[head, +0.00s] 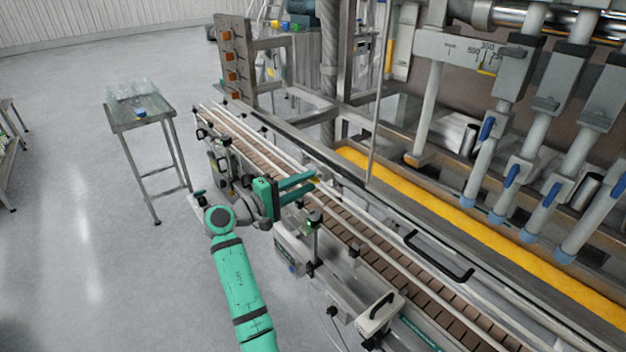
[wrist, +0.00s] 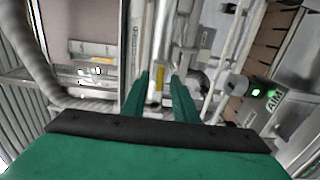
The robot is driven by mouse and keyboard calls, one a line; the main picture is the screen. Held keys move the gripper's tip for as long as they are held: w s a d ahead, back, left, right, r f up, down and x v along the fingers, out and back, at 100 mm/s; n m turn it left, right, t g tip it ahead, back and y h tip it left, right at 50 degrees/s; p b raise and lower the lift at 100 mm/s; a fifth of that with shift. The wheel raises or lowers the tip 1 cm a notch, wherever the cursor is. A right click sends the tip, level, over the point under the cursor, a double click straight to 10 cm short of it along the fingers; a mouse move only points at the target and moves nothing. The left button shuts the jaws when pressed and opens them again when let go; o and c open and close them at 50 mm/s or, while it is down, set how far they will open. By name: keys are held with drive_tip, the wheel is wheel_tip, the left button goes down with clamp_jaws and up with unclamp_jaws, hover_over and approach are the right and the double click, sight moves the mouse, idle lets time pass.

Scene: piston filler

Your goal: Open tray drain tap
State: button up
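My gripper (head: 314,180) reaches over the conveyor toward the filler frame, its two green fingers apart. In the wrist view the fingers (wrist: 160,78) also stand apart, with nothing clearly held. A small yellow piece (wrist: 158,72) on a grey metal part shows between and just beyond the fingertips. I cannot tell whether it is the drain tap's handle, or whether the fingers touch it. The long trough-like tray (head: 342,146) with a yellow-orange inside runs under the filling nozzles. No drain tap is clearly recognisable in the head view.
The brown slatted conveyor (head: 345,215) and its side rails run below my gripper. A black handle (head: 438,256) stands by the rail. Nozzles with blue levers (head: 487,128) hang at right. A small metal table (head: 140,122) stands at left, with open floor around it.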

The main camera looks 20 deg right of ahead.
drive_tip(key=shift+x, duration=1.5)
clamp_jaws()
